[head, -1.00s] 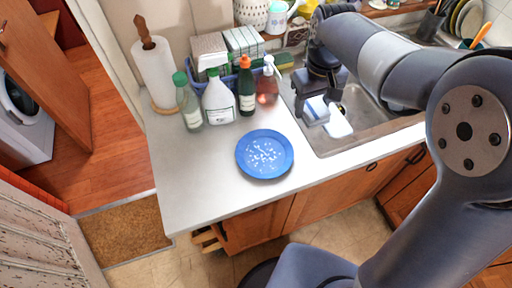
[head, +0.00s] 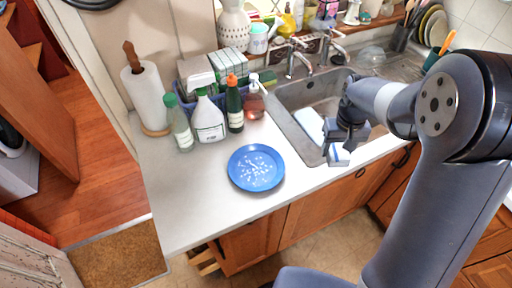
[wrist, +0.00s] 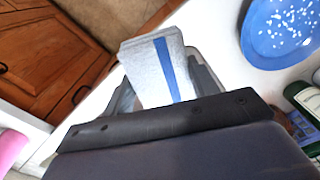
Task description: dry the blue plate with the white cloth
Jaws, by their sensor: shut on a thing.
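The blue plate (head: 256,168) lies flat on the white counter left of the sink, with many white spots on its face. It also shows at the upper right of the wrist view (wrist: 283,32). My gripper (head: 342,142) is over the sink's front edge, right of the plate and apart from it. It is shut on the white cloth (wrist: 155,72), which is folded and has a blue stripe. In the head view a small part of the cloth (head: 339,154) shows under the jaws. The fingertips are partly hidden by the cloth in the wrist view.
Behind the plate stand a clear bottle (head: 180,124), a white spray bottle (head: 208,118), a dark green bottle (head: 235,106) and a soap dispenser (head: 254,99). A paper towel roll (head: 146,95) is at the back left. The counter (head: 190,195) around the plate is clear.

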